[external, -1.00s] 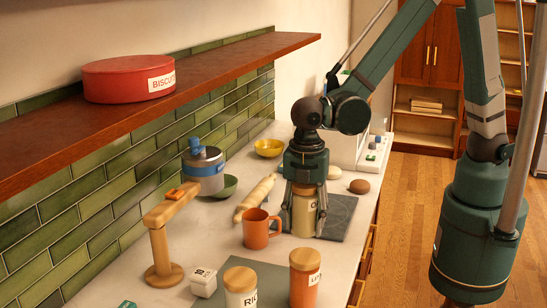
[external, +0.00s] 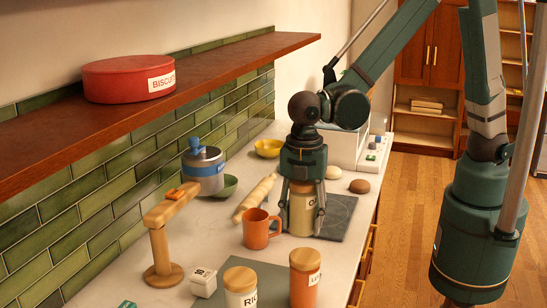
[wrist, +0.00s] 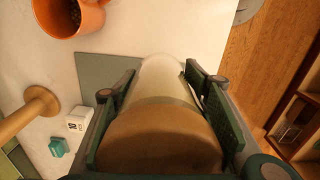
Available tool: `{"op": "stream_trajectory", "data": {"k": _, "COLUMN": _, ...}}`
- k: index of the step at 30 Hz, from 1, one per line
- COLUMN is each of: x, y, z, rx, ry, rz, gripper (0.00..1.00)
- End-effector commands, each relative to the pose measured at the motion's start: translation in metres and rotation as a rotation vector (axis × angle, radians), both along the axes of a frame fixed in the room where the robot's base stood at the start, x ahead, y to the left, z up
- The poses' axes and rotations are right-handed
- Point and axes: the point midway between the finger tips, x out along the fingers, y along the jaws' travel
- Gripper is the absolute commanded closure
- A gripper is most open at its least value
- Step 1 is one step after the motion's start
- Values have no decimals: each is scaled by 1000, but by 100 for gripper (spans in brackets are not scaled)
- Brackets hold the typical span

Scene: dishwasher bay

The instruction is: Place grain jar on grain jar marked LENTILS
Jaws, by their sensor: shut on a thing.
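A cream grain jar (external: 301,218) with a label starting with "O" stands upright between the fingers of my gripper (external: 302,203). My gripper is shut on it from above. In the wrist view, the jar's brown lid (wrist: 160,140) fills the space between the fingers of my gripper (wrist: 163,110). The jar's base is over the dark square mat; I cannot tell whether it touches. An orange jar (external: 303,286) with a wooden lid stands at the front, its partly visible label starting with "LE". My gripper is behind it, apart from it.
An orange mug (external: 257,232) stands close left of the held jar. A white RICE jar (external: 240,293) stands left of the orange jar. A shelf (external: 220,72) overhangs the counter.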

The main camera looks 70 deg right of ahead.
Motion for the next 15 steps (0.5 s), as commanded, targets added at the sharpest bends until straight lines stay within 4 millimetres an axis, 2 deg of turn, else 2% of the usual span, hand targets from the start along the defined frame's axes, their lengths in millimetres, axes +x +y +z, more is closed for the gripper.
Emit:
{"op": "stream_trajectory", "data": {"k": 8, "x": -12, "y": 60, "z": 48, "rx": 0, "ry": 0, "rz": 29, "gripper": 79}}
{"op": "stream_trajectory", "data": {"k": 15, "x": -30, "y": 110, "z": 95, "rx": 0, "ry": 0, "rz": 50, "gripper": 79}}
